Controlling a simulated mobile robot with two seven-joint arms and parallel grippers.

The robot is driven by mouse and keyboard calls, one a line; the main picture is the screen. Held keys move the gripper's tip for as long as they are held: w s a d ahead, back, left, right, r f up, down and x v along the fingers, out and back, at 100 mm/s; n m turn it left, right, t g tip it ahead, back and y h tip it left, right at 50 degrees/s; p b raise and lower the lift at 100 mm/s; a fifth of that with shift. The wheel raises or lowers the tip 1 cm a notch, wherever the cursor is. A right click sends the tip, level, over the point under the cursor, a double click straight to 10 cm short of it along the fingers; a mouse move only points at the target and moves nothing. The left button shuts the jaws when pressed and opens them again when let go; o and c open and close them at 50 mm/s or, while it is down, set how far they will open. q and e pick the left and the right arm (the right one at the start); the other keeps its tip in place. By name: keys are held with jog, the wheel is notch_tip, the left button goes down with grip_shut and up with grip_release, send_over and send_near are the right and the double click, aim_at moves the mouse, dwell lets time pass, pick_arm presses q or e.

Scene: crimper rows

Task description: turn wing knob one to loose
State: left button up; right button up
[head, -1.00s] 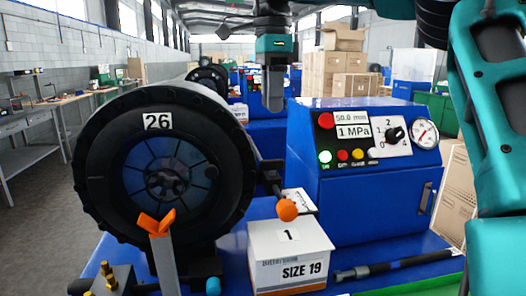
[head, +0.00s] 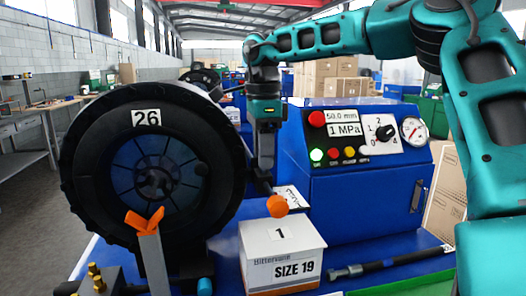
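An orange wing knob (head: 145,220) with two raised wings sits on top of a grey upright bar, in front of the crimper head (head: 85,175) marked 26. My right gripper (head: 266,168) points down to the right of the crimper head, above and behind an orange ball knob (head: 277,206). It is well to the right of the wing knob and apart from it. Its fingers are seen edge-on, so whether they are open or shut does not show. I see nothing held in it. My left gripper is out of view. No number shows on the wing knob.
A white SIZE 19 box (head: 258,262) stands in front of the ball knob. A blue control cabinet (head: 360,205) showing 1 MPa stands to the right. A dark rod-like tool (head: 385,264) lies before it. Brass fittings (head: 94,275) sit at the lower left.

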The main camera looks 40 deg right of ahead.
grip_shut()
dwell(0.4)
